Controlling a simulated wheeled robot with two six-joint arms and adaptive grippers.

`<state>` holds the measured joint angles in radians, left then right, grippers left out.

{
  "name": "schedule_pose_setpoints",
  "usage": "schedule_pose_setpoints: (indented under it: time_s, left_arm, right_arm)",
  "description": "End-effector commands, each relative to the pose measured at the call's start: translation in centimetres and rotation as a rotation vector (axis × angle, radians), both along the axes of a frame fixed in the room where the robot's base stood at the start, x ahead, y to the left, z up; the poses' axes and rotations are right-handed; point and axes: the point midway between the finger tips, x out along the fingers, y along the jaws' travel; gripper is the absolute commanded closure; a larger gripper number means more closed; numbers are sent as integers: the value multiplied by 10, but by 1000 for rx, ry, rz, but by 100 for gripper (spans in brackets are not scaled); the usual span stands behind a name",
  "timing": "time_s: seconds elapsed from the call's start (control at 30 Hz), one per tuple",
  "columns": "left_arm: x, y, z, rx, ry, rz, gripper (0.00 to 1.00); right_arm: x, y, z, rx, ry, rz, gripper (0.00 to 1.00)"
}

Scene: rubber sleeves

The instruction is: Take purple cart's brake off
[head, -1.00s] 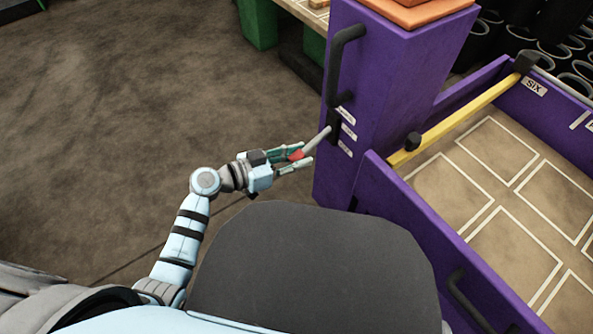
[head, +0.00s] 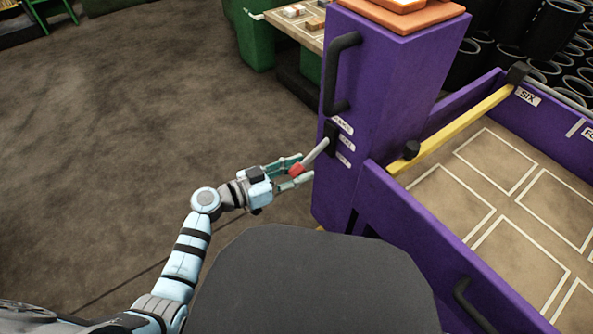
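The purple cart (head: 388,75) stands at the right, with a black handle (head: 341,72) on its post. Below the handle a brake lever (head: 316,151) with a grey shaft and red tip sticks out from a black slot plate (head: 331,137), pointing left and down. White labels (head: 343,142) sit beside the plate; their words are too small to read surely. My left gripper (head: 295,176) is open, with its fingers around the red tip, one above and one below. I cannot tell whether they touch it. My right gripper is not in view.
The cart's tray has a yellow bar (head: 455,127), white-outlined spaces and a purple side wall (head: 430,235). A table with small blocks (head: 295,25) and green supports stands behind. Black rubber sleeves (head: 540,45) fill the upper right. The floor (head: 130,110) at left is clear.

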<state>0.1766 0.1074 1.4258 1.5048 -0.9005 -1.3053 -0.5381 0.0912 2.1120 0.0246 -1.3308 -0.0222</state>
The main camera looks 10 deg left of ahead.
Motion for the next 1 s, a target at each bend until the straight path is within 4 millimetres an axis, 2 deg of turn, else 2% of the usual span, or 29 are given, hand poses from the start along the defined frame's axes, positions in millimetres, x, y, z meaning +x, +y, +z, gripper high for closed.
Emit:
schedule_pose_setpoints:
  time_s: [0.37, 0.47, 0.8, 1.0]
  left_arm:
    - [-3, 5, 0, 2, 0, 4, 55]
    - [-13, 17, 1, 5, 0, 5, 55]
    - [-69, 83, 11, 5, 2, 1, 55]
    - [-78, 93, 14, 0, 0, 2, 55]
  right_arm:
    - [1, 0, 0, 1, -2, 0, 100]
    - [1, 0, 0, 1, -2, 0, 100]
    - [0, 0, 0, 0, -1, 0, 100]
    - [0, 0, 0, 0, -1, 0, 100]
